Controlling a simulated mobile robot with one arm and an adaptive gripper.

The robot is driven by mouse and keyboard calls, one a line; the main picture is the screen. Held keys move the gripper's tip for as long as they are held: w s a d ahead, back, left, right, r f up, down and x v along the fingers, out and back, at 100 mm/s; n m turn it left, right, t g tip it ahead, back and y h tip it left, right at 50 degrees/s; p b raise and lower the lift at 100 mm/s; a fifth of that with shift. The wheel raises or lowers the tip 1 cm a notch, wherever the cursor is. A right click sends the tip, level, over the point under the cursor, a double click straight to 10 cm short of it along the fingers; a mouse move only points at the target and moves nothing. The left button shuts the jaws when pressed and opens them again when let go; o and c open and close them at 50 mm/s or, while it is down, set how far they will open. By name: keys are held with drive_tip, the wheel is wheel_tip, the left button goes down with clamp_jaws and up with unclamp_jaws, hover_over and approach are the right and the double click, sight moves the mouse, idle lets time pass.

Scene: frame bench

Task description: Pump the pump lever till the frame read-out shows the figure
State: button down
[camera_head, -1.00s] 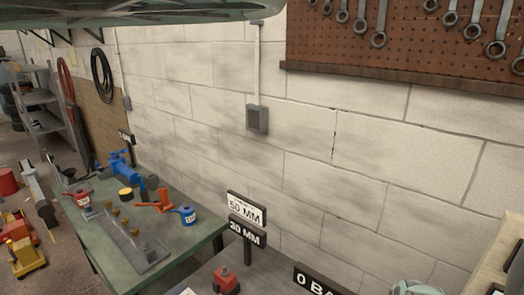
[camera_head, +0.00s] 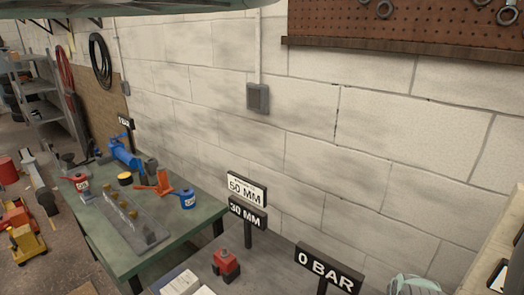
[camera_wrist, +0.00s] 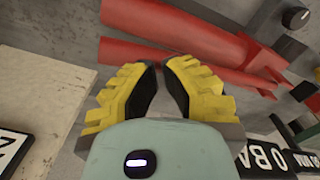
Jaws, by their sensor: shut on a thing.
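In the wrist view my gripper (camera_wrist: 162,70) has its yellow fingers closed in at the red bar of the pump lever (camera_wrist: 148,52). The exact contact is hard to see.
A red block with a knob (camera_head: 225,265) and an open book (camera_head: 180,283) lie on the grey bench. A green table (camera_head: 190,232) to the left holds a blue tool (camera_head: 125,155), cans and a grey rail. A block wall stands behind.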

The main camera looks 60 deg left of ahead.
wheel_tip(320, 180, down, 6)
drive_tip(key=b, duration=0.4)
wheel_tip(320, 180, up, 10)
drive_tip(key=p, duration=0.5)
drive_tip(key=shift+f, duration=0.1)
idle(1.4)
